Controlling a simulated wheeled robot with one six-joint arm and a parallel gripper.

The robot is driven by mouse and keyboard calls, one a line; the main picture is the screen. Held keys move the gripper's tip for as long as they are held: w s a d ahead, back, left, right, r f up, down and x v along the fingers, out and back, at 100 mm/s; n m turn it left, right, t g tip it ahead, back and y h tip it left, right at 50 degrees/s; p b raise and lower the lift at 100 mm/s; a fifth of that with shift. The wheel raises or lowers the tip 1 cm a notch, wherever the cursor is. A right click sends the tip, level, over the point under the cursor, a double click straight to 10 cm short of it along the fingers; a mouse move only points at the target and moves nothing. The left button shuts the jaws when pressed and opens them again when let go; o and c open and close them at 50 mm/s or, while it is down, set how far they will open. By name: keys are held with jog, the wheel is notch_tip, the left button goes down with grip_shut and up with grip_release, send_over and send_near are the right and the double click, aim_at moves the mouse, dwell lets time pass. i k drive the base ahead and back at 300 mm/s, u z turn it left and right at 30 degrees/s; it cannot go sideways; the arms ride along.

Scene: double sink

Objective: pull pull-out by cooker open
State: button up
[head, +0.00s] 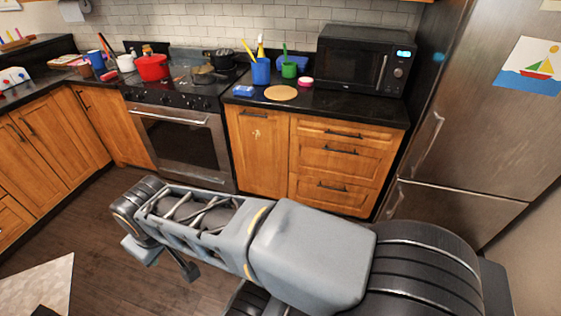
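The wooden front beside the cooker (258,165) is shut, just right of the oven. It has a dark horizontal handle near its top and a small light mark on its face. Another wooden front (108,122) stands left of the cooker and also looks shut. The cooker (183,138) has a steel oven door with a bar handle. My arm stretches across the foreground, well in front of the cabinets. Parts at its left end, probably my gripper (165,262), hang low over the floor, apart from every handle. The arm partly hides them, and their opening is unclear.
Three shut drawers (338,160) stand right of the front, then a steel fridge (470,120). A microwave (362,60), cups and a round board (281,93) are on the counter. Dark floor lies clear before the cooker.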

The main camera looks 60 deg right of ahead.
aim_at(259, 138)
jog(key=z, duration=1.85)
jog(key=k, duration=0.55)
jog(key=u, duration=0.8)
jog(key=i, duration=0.8)
jog(key=u, duration=0.4)
jog(key=i, duration=0.85)
jog(key=z, duration=0.85)
jog(key=i, duration=0.7)
jog(key=z, duration=0.75)
